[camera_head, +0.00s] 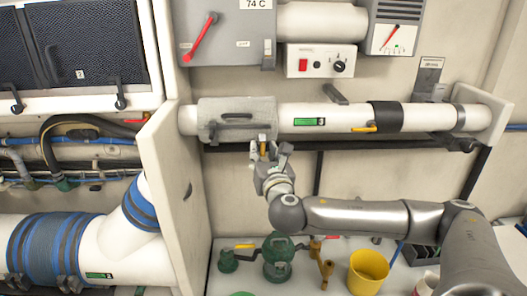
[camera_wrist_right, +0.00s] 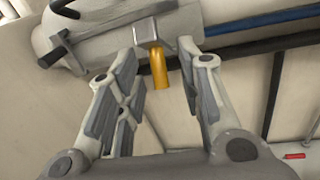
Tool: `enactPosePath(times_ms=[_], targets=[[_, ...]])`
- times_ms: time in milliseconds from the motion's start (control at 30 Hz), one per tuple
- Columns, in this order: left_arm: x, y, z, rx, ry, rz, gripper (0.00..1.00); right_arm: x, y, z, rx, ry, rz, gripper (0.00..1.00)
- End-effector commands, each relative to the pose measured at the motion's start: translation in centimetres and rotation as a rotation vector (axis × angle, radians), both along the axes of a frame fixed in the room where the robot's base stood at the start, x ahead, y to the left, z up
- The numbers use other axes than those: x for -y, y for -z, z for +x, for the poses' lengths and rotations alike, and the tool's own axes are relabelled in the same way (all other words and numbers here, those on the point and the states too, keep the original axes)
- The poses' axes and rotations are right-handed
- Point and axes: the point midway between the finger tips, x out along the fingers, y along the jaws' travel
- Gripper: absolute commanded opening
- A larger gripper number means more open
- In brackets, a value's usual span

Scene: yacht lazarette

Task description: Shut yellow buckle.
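The yellow buckle (camera_head: 263,148) hangs from the lower edge of a grey cover (camera_head: 237,111) clamped around a white pipe. In the right wrist view the yellow buckle (camera_wrist_right: 160,67) points downward from a grey block (camera_wrist_right: 150,34), and the cover's edge lies behind it. My right gripper (camera_head: 269,154) is just below the cover. In the wrist view my right gripper (camera_wrist_right: 163,75) is open, with one finger on each side of the buckle and a visible gap on both sides. Nothing is held. My left gripper is not in view.
Another yellow handle (camera_head: 365,128) sits on the white pipe (camera_head: 344,115) to the right. A dark rail runs under the pipe. A white panel (camera_head: 173,190) stands close on the left. A green valve (camera_head: 278,255) and a yellow bucket (camera_head: 368,270) stand below.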

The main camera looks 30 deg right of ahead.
Motion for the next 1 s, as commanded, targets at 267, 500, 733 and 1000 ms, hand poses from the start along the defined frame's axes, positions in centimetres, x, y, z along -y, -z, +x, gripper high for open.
enactPosePath(times_ms=[267,500,733,1000], targets=[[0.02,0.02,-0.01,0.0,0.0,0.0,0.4,-0.03,0.03,0.02,0.0,-0.001,0.001,0.27],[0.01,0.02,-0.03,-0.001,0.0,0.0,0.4,0.0,0.03,0.01,0.0,0.0,0.001,0.0],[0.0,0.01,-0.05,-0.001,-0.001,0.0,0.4,0.02,-0.12,0.01,-0.008,0.001,0.008,0.0],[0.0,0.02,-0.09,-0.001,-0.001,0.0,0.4,0.01,-0.91,0.08,-0.092,0.0,0.064,0.0]])
